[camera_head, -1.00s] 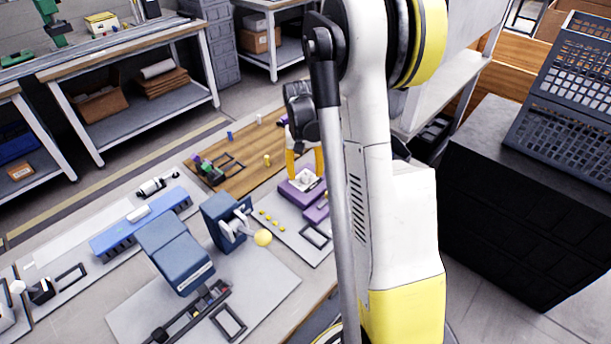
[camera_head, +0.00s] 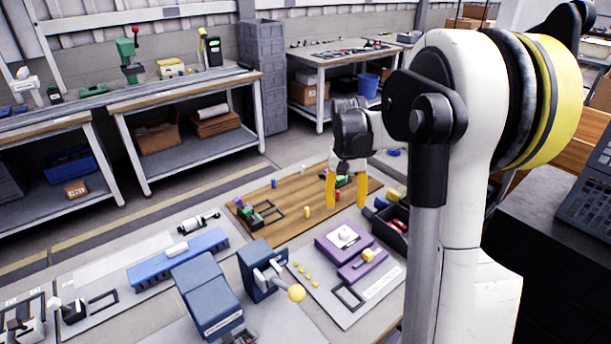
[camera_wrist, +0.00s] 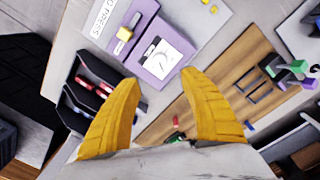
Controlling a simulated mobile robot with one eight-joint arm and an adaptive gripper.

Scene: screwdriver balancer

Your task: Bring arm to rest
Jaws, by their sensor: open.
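My gripper (camera_head: 346,190) has two yellow fingers that point down, held in the air above the far part of the work table. The fingers are apart with nothing between them. In the wrist view my gripper (camera_wrist: 162,105) also shows spread and empty. My white arm runs down the right side of the head view. Below and in front of the gripper is a purple device (camera_head: 330,245) with a white round knob or dial on top. It also shows in the wrist view (camera_wrist: 172,72), ahead of the fingertips.
A dark bin (camera_head: 382,227) with red items stands right of the purple device. A wooden board (camera_head: 290,222) with small coloured pieces lies behind it. A dark cabinet is at right.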

